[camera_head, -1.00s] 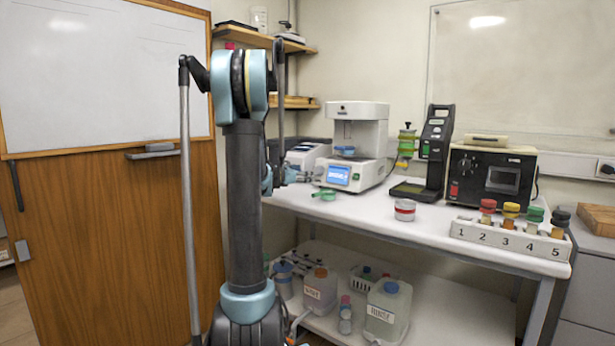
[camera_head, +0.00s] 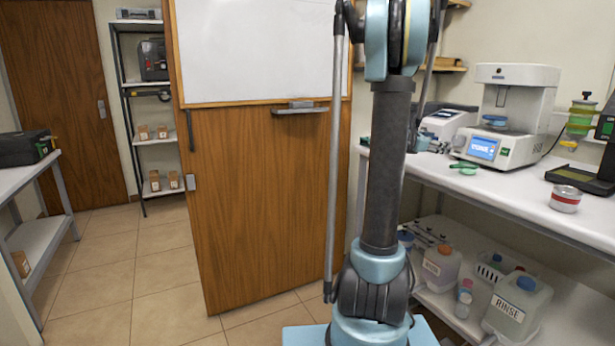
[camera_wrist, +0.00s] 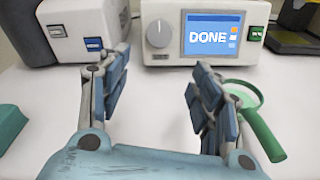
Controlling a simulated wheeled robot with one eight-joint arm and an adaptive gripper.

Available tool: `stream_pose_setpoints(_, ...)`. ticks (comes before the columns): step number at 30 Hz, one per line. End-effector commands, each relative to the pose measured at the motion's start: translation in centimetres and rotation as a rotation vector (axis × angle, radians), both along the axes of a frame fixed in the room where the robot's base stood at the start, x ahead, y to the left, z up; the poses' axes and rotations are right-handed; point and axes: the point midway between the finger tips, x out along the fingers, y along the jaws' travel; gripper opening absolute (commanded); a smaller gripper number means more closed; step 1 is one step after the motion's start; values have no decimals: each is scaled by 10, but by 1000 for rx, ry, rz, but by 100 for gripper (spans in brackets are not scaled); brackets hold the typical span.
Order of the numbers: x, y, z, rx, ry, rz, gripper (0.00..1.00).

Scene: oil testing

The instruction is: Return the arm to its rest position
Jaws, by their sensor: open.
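My gripper (camera_wrist: 160,95) is in the wrist view, low over the white bench top, with its two blue-padded fingers spread and nothing between them. It faces the white analyser, whose blue screen (camera_wrist: 212,34) reads "DONE". A green ring-shaped tool with a handle (camera_wrist: 262,132) lies on the bench just beyond the right finger, partly hidden by it. In the head view my arm stands upright in front of the bench. My gripper is mostly hidden behind it there, near the bench's left end.
The white analyser (camera_head: 515,100) stands on the bench (camera_head: 500,200), with a white and red cup (camera_head: 565,198) to its right. Bottles, one labelled RINSE (camera_head: 518,305), fill the lower shelf. Open tiled floor (camera_head: 130,260) lies left.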

Motion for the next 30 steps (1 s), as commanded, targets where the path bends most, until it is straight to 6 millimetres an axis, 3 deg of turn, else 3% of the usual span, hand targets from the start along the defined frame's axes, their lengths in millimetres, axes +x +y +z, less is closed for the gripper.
stream_pose_setpoints(5,-33,37,-9,183,-159,-42,59)
stream_pose_setpoints(14,-100,112,-45,557,-438,-178,59)
stream_pose_setpoints(30,-230,259,-139,1173,-759,-594,59)
